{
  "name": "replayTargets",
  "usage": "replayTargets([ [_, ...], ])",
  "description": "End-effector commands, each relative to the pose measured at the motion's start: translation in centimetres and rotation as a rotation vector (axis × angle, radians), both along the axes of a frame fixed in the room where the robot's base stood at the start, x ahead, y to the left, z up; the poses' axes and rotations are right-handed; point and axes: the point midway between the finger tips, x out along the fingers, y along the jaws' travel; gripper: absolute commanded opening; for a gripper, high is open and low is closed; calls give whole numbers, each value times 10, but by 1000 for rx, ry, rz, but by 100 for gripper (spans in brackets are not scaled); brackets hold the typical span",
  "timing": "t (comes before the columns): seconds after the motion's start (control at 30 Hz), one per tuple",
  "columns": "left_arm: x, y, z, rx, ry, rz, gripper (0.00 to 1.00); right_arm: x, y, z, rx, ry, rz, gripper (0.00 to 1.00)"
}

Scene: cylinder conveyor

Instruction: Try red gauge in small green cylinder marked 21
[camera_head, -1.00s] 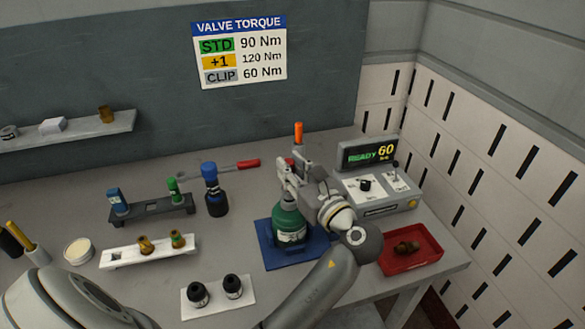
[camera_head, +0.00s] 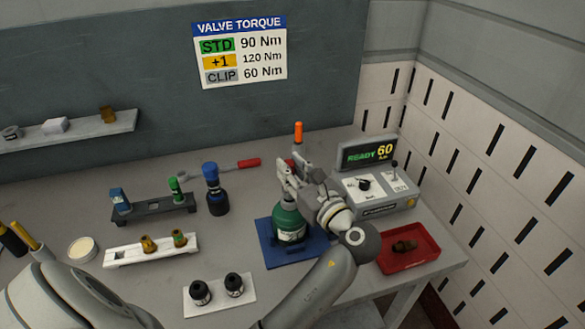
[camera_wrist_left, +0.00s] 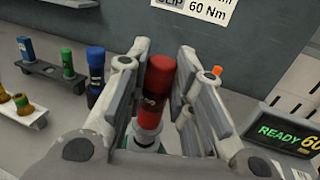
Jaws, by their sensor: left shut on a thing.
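The small green cylinder (camera_head: 289,224) stands upright in a blue base (camera_head: 272,257) on the bench. Its label is too small to read. My left gripper (camera_wrist_left: 166,95) is shut on the red gauge (camera_wrist_left: 160,82), which stands upright between the fingers in the left wrist view. The gauge's lower end is over a pale metal neck (camera_wrist_left: 147,136); I cannot tell how far it is seated. In the head view my left gripper (camera_head: 292,172) is directly above the cylinder and mostly hides the gauge. My right gripper is not in view.
A dark rack (camera_head: 150,212) holds a blue and a green gauge. A blue-topped dark cylinder (camera_head: 215,190) stands beside it. A white rack (camera_head: 115,256) holds brass fittings. A console (camera_head: 378,190) reads READY 60. A red tray (camera_head: 425,262) is at right.

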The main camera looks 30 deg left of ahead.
Motion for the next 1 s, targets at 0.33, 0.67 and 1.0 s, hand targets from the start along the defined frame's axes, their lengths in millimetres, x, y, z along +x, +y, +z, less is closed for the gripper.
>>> replayTargets([
  [0.33, 0, 0, 0, 1, 0, 0, 0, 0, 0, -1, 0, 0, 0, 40],
  [0.67, 0, 0, -7, 1, 0, 0, 0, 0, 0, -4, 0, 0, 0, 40],
  [1.0, 0, 0, -2, 1, 0, 0, 0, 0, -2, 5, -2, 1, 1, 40],
])
